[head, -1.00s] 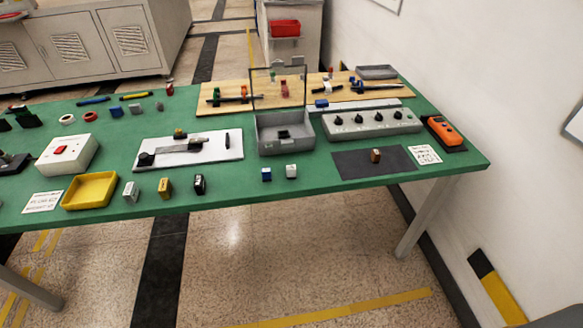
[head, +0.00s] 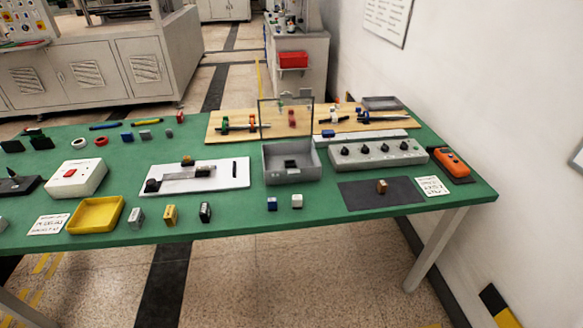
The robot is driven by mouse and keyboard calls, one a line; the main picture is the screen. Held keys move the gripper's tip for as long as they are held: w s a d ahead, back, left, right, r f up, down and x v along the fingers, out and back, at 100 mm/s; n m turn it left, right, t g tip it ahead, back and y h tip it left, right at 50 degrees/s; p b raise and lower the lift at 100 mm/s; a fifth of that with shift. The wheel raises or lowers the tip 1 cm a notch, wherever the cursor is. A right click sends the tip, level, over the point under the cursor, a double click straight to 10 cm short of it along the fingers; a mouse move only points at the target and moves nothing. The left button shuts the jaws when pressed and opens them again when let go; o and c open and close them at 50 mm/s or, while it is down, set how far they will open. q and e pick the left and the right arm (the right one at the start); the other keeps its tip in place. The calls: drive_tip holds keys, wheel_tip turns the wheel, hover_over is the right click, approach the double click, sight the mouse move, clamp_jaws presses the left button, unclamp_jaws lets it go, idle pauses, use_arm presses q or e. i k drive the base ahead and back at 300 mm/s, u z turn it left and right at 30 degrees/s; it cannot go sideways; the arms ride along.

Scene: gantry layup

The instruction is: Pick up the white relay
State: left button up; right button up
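A small white relay-like block (head: 136,217) stands upright near the front edge of the green table, right of the yellow tray. A yellow block (head: 170,214) and a black block (head: 205,212) stand in a row to its right. Further right is a smaller white cube (head: 297,201) beside a blue cube (head: 272,204). Labels are too small to read, so I cannot tell for certain which white piece is the relay. Neither of my grippers is in view.
The green table (head: 330,219) also holds a yellow tray (head: 73,231), a white box with a red switch (head: 91,181), a grey open-lidded box (head: 268,177), a knob panel (head: 375,163), a dark mat (head: 350,203) and an orange meter (head: 451,162). The front strip between the black block and blue cube is clear.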

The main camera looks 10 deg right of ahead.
sight(297, 199)
drive_tip(key=u, duration=0.2)
drive_tip(key=i, duration=0.85)
drive_tip(key=z, duration=0.35)
